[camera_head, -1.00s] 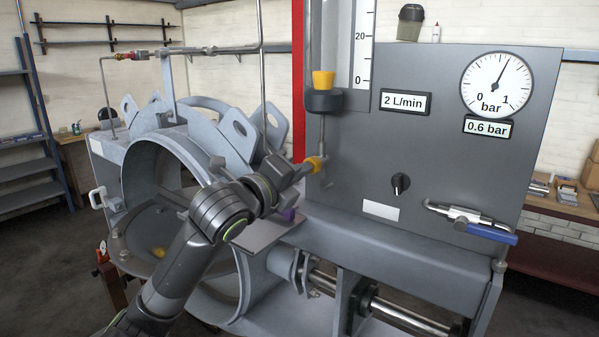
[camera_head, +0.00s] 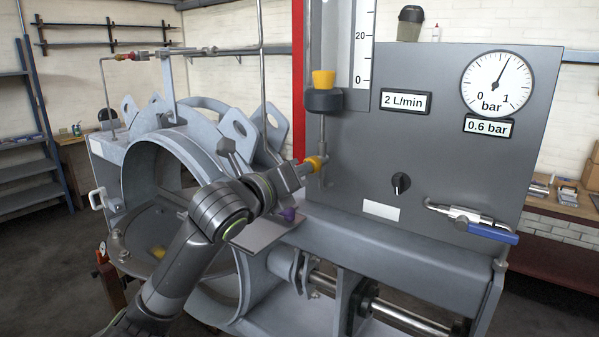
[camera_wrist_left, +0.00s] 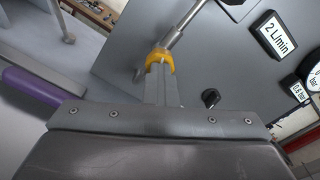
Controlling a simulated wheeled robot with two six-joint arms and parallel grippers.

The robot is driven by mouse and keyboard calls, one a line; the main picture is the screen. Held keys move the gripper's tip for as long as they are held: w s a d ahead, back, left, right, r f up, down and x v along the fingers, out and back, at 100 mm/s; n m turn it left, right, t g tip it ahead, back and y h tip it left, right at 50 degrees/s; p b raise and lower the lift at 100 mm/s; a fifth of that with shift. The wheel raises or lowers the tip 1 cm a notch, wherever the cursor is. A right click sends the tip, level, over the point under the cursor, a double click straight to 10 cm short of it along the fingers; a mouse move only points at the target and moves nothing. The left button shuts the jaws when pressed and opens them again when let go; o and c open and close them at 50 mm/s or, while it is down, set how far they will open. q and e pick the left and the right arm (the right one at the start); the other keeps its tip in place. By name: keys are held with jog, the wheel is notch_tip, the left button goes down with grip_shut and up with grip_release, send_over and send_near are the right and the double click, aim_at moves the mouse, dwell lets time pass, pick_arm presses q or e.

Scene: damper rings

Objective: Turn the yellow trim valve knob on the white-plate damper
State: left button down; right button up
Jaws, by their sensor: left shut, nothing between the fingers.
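A yellow knob (camera_head: 317,162) sits on a thin metal pipe at the left edge of the grey panel. In the wrist view it is a curved yellow piece (camera_wrist_left: 160,58) right at my fingertips. My left gripper (camera_head: 300,170) points at it from the left. Its fingers (camera_wrist_left: 160,80) are shut together with nothing between them, and their tips overlap the yellow piece in that view; I cannot tell whether they touch it. A small blank white plate (camera_head: 381,211) is on the panel, right of and below the knob. My right gripper is not in view.
A yellow cap (camera_head: 324,79) on a dark collar is above the knob. The grey panel (camera_head: 440,150) carries a dial gauge (camera_head: 497,84), a black knob (camera_head: 401,183) and a blue-handled tool (camera_head: 490,232). A large metal ring housing (camera_head: 150,160) stands behind my left arm.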

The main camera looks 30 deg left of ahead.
pick_arm(q)
jog(key=m, duration=0.3)
dwell(0.4)
jog(key=m, duration=0.5)
jog(key=shift+b, duration=0.35)
jog(key=c, duration=2.1)
grip_release()
jog(key=shift+c, duration=0.2)
jog(key=o, duration=0.4)
jog(key=shift+s, duration=0.15)
jog(key=shift+s+a, duration=0.15)
jog(key=shift+s, duration=0.7)
